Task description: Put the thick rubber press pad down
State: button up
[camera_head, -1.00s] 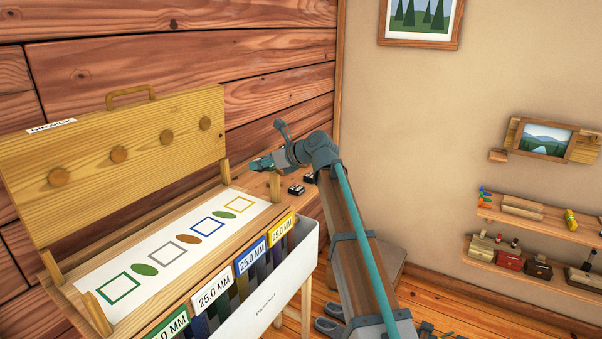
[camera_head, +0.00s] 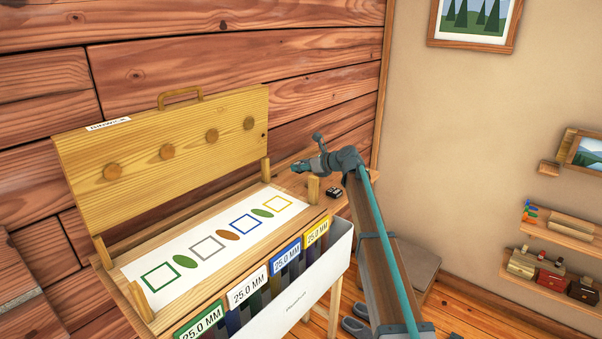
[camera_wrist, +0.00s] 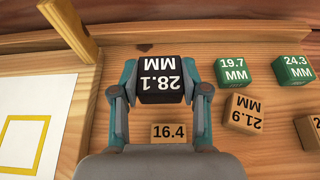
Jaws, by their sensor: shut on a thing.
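A black block marked "28.1 MM" (camera_wrist: 161,80) is between the two fingers of my gripper (camera_wrist: 160,95) in the wrist view. It is the only dark, pad-like thing there, and I cannot tell its material. The fingers are shut on its sides. Below it is the wooden bench surface (camera_wrist: 90,125); the gap between block and wood cannot be judged. In the head view my gripper (camera_head: 298,167) is small, over the far right end of the bench, and the block cannot be made out in it.
Green blocks (camera_wrist: 234,71) and wooden blocks (camera_wrist: 242,113) lie to the right; a wooden "16.4" block (camera_wrist: 168,132) lies just below the held block. A wooden post (camera_wrist: 70,28) stands upper left. A white sheet with coloured outlines (camera_head: 207,246) lies left, before the raised lid (camera_head: 165,150).

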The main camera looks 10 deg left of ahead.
aim_at(301, 181)
jog(key=shift+w+a+f, duration=0.1)
jog(key=shift+w+f, duration=0.15)
jog(key=shift+f, duration=0.05)
jog(key=shift+w+f+p, duration=0.15)
jog(key=shift+f+p, duration=0.1)
jog(key=shift+f, duration=0.7)
jog(key=shift+w+f+p, duration=0.1)
jog(key=shift+f+p, duration=0.1)
jog(key=shift+f, duration=0.75)
jog(key=shift+f, duration=0.1)
jog(key=o, duration=1.1)
jog(key=shift+o, duration=0.2)
jog(key=b+v, duration=0.3)
jog(key=v, duration=0.7)
jog(key=shift+s, duration=0.15)
jog(key=shift+v, duration=0.95)
